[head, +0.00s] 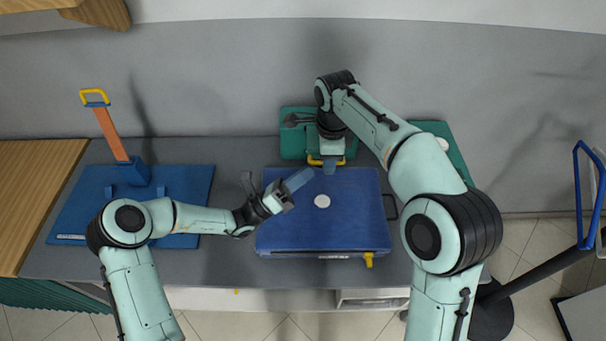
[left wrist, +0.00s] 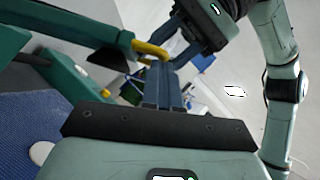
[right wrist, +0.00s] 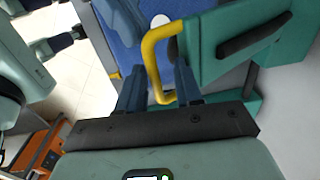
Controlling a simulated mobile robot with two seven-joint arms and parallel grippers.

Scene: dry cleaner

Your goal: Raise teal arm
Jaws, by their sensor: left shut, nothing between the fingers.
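The teal arm belongs to the teal press (head: 298,143) at the back middle, partly hidden by my right arm. It also shows in the left wrist view (left wrist: 75,22) and the right wrist view (right wrist: 225,45). Its yellow handle (head: 314,161) is a loop at the front end, clear in the right wrist view (right wrist: 147,58). My right gripper (head: 328,168) is open at this handle; its fingers (right wrist: 158,92) stand apart with the loop's end bar between them. Whether they touch it, I cannot tell. My left gripper (head: 298,181) is shut and empty, over the blue pad, left of the handle.
The blue pad (head: 290,225) with a white disc (head: 322,201) lies in front of the teal press. At left, an orange arm (head: 111,134) with a yellow handle stands raised over a blue board (head: 80,215). A blue-framed stand (head: 577,195) is at right.

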